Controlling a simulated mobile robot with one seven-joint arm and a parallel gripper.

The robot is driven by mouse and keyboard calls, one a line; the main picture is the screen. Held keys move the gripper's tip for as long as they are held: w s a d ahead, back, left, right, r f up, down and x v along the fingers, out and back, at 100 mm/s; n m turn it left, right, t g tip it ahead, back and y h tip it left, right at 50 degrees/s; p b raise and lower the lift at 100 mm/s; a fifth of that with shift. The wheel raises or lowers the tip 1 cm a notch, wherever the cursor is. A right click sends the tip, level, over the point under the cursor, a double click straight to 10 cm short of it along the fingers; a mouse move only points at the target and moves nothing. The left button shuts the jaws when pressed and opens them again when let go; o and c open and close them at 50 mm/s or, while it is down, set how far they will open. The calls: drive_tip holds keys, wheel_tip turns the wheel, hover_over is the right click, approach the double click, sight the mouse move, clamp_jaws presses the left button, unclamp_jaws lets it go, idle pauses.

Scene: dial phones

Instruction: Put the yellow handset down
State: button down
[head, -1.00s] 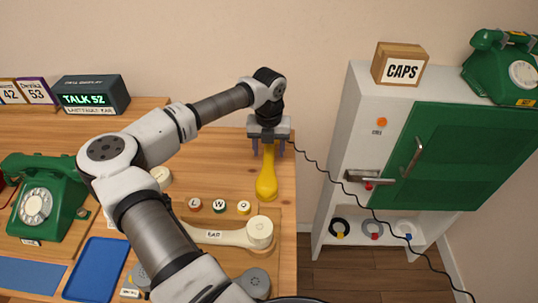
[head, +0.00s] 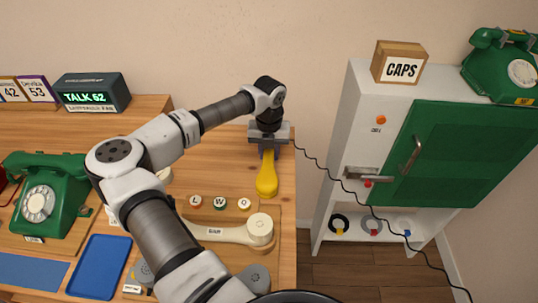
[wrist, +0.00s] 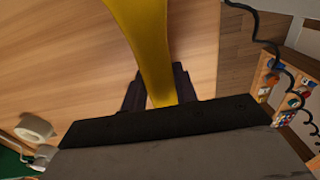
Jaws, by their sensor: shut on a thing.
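The yellow handset (head: 267,180) is at the right end of the wooden table, pointing toward the front, with a black coiled cord running off to the right. My gripper (head: 268,152) is above its far end and shut on it. In the wrist view the yellow handset (wrist: 145,40) runs up from between the dark fingers (wrist: 158,92). Whether the handset touches the table top I cannot tell. Its far end is hidden by my gripper.
A cream handset (head: 225,233) lies in front, with lettered caps (head: 219,202) behind it. A green phone (head: 42,200) and a blue tray (head: 97,266) are at left. A white cabinet with a green door (head: 455,155) stands right. The table's right edge is close.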

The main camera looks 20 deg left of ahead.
sight(269, 150)
drive_tip(key=shift+r, duration=0.1)
wheel_tip(269, 150, up, 20)
drive_tip(key=b, duration=0.4)
